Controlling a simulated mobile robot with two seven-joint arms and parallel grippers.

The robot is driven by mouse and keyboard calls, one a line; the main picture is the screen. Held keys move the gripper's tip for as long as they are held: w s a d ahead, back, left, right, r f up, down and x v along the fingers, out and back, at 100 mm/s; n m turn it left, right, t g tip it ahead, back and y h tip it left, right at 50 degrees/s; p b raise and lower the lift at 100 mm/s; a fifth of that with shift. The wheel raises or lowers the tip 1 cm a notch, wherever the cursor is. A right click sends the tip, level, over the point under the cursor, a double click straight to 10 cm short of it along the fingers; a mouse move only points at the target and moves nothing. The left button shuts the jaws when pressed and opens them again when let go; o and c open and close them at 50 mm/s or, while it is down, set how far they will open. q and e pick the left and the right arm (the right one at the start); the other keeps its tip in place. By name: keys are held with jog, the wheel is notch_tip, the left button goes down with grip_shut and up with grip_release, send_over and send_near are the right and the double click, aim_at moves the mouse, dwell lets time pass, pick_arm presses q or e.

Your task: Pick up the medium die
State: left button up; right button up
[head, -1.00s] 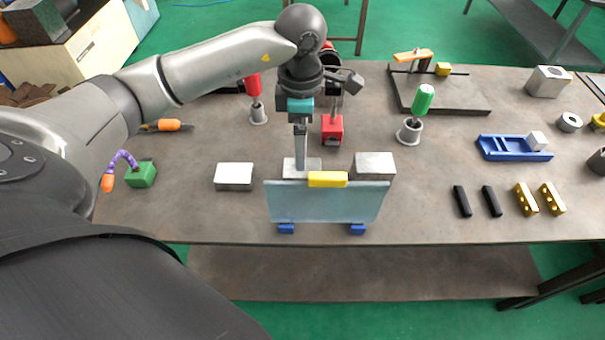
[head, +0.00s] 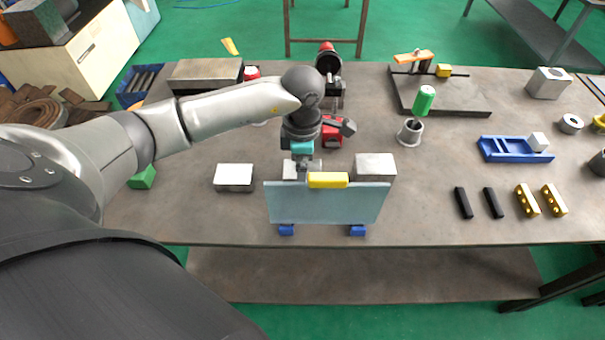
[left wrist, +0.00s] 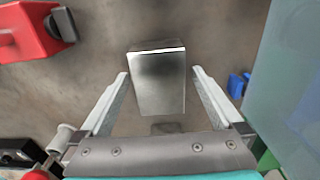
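Three plain metal dies stand in a row in the head view: a left one (head: 234,177), a middle one (head: 289,171) and a right one (head: 375,166). No label shows which is the medium one. My left gripper (head: 302,174) is down over the middle die and partly hides it. In the left wrist view that die (left wrist: 158,82) lies between the two fingers of my left gripper (left wrist: 159,74). The fingers are open, with a gap on each side of the die. My right gripper is not in view.
A translucent panel (head: 328,207) with a yellow bar (head: 328,180) stands just in front of the dies on blue feet. A red block (head: 332,140) is close behind the gripper; it also shows in the left wrist view (left wrist: 28,30).

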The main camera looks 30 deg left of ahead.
pick_arm(q)
grip_shut()
dwell(0.7)
jog(key=shift+w+r, duration=0.1)
jog(key=shift+r, duration=0.05)
